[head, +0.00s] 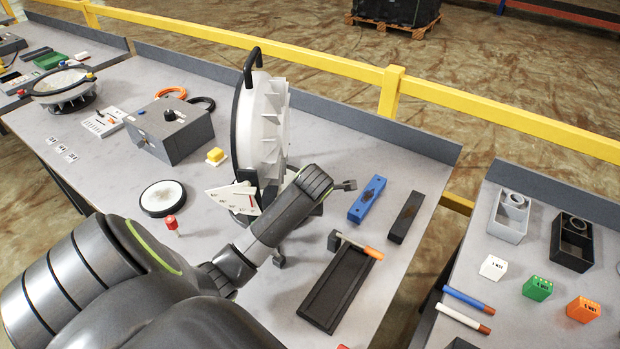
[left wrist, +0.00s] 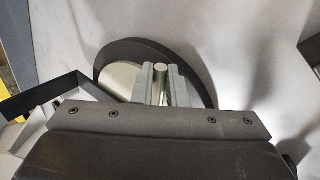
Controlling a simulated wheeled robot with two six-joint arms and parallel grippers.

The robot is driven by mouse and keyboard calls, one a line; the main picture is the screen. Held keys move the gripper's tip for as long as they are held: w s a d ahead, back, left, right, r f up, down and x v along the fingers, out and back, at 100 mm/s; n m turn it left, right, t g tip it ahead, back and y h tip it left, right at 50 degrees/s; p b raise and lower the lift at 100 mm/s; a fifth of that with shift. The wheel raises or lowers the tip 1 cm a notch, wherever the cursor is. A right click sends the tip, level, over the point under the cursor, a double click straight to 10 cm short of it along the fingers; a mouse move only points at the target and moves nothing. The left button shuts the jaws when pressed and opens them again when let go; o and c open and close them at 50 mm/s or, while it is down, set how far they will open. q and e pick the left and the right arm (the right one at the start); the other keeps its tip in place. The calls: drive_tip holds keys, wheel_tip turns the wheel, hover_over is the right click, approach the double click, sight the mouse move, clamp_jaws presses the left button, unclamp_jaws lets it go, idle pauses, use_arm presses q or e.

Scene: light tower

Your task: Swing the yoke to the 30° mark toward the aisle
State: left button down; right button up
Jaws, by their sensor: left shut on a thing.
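The lamp (head: 268,125) stands on the bench, with a white finned housing, black rim and black top handle (head: 251,66). A white fan-shaped angle scale (head: 234,198) with small marks and a red mark sits at its foot; I cannot read which mark the yoke is at. My left arm crosses in front of the lamp's base, hiding most of the yoke and the gripper's fingers in the head view. In the left wrist view, my left gripper (left wrist: 160,84) is shut on a metal pin (left wrist: 160,71), in front of a dark round disc (left wrist: 195,62). My right gripper is out of view.
A grey control box (head: 170,130), a round white-topped disc (head: 163,198) and a red-topped peg (head: 172,223) lie left. Blue (head: 367,199) and dark (head: 405,217) blocks and a black tray (head: 340,285) lie right. A yellow rail (head: 330,62) runs behind the bench.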

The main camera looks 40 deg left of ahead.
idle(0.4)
use_arm(q)
drive_tip(key=c, duration=1.7)
unclamp_jaws()
drive_tip(key=shift+w, duration=0.1)
drive_tip(key=p+v, duration=0.3)
drive_tip(key=v, duration=1.4)
drive_tip(key=shift+d+r+p, duration=0.1)
drive_tip(key=shift+p, duration=0.3)
